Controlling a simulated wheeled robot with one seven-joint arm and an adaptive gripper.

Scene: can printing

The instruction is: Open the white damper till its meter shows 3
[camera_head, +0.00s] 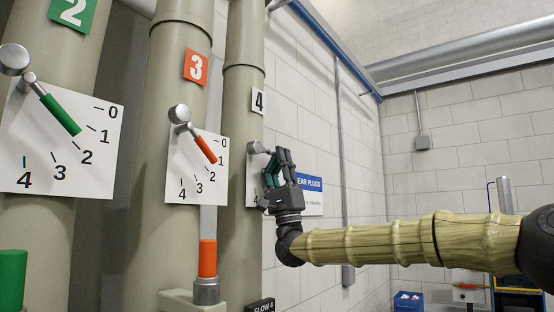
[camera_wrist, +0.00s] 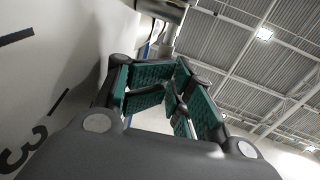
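The damper on the pipe with the white 4 sign (camera_head: 258,101) has a grey metal knob (camera_head: 257,147) and a white dial plate (camera_head: 251,188), mostly hidden by my gripper. My gripper (camera_head: 277,160) is at this damper, in front of the dial, fingers pointing up. The handle itself is hidden, so its reading cannot be told. In the wrist view, my gripper's green-padded fingers (camera_wrist: 177,85) are close together below a metal lever part (camera_wrist: 170,40). Whether they close on the handle cannot be told. Dial ticks and a 3 show on the plate (camera_wrist: 50,125) at left.
The orange damper handle (camera_head: 206,150) on pipe 3 is just left, pointing near 1. The green handle (camera_head: 61,115) on pipe 2 is further left, between 1 and 2. An orange-topped post (camera_head: 207,258) stands below. Right of my gripper is a blue-and-white wall sign (camera_head: 310,193).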

